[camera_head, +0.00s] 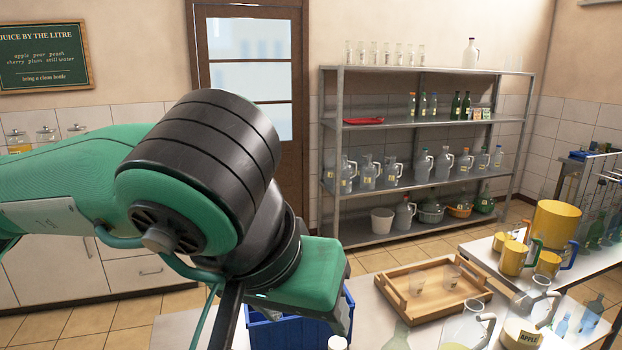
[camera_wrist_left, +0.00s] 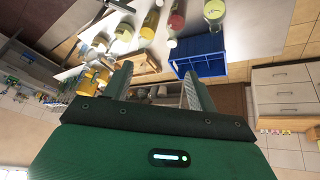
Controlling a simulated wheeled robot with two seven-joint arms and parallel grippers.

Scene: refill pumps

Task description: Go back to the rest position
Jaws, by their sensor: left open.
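My left arm comes in from the left of the head view, raised and bent over the near table. Its left gripper (camera_head: 305,283) points down and hides part of a blue crate (camera_head: 300,328). In the left wrist view the two fingers of the left gripper (camera_wrist_left: 158,72) stand wide apart with nothing between them. The blue crate (camera_wrist_left: 200,65) shows beyond the fingers. My right gripper is in neither view.
A wooden tray (camera_head: 399,292) with two small glasses lies on the near table, by a glass jug (camera_head: 467,328). Yellow pitchers (camera_head: 513,257) stand on the right counter. A metal shelf (camera_head: 430,123) with bottles and jugs stands behind. Tiled floor lies between.

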